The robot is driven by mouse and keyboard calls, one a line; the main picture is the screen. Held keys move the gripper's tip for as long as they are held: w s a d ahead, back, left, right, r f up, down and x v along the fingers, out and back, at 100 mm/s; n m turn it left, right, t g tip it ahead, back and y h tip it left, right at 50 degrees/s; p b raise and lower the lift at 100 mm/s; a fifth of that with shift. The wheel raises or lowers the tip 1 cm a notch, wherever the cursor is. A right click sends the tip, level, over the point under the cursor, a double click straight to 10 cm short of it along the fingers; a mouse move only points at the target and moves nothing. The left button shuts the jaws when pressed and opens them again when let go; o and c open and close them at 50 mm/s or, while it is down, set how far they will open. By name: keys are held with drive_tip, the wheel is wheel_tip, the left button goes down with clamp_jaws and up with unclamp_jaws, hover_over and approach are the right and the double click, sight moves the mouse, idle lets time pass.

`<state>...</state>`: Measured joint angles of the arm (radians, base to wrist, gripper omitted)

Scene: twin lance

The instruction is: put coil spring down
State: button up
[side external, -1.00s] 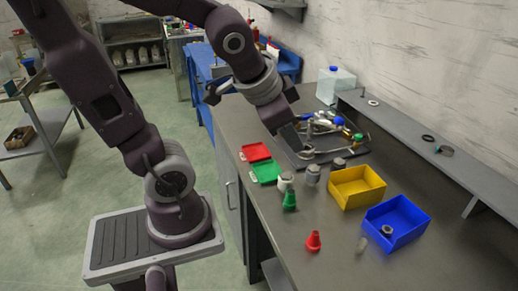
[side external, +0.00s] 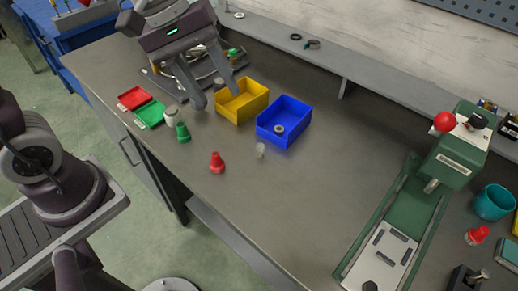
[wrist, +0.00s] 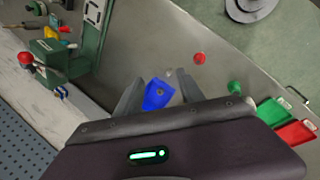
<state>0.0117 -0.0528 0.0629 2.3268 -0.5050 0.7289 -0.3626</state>
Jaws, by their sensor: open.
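My gripper (side external: 215,95) is open at the back of the bench, beside the yellow bin (side external: 243,116). I see nothing held between its fingers. In the wrist view, the gripper (wrist: 158,92) has its fingers apart, with the blue bin (wrist: 158,95) visible between them. I cannot clearly pick out a coil spring. A small pale object (side external: 261,151) stands on the bench just in front of the blue bin; it is too small to identify. A small grey ring-like part (side external: 279,130) lies inside the blue bin.
A red cone (side external: 217,163) and a green cone (side external: 183,132) stand on the bench. Red (side external: 134,98) and green (side external: 150,113) trays lie at the left edge. A green press (side external: 460,150) stands at the right. The bench middle is clear.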

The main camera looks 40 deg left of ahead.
drive_tip(key=w+f+n+g, duration=0.1)
drive_tip(key=w+f+n, duration=0.65)
drive_tip(key=f, duration=0.25)
drive_tip(key=n+h, duration=0.1)
drive_tip(key=n, duration=0.2)
approach(259, 146)
drive_tip(key=x, duration=0.2)
drive_tip(key=shift+g, duration=0.4)
drive_tip(key=x, duration=0.8)
drive_tip(key=shift+w+d+f, duration=0.1)
drive_tip(key=shift+w+f, duration=0.2)
clamp_jaws()
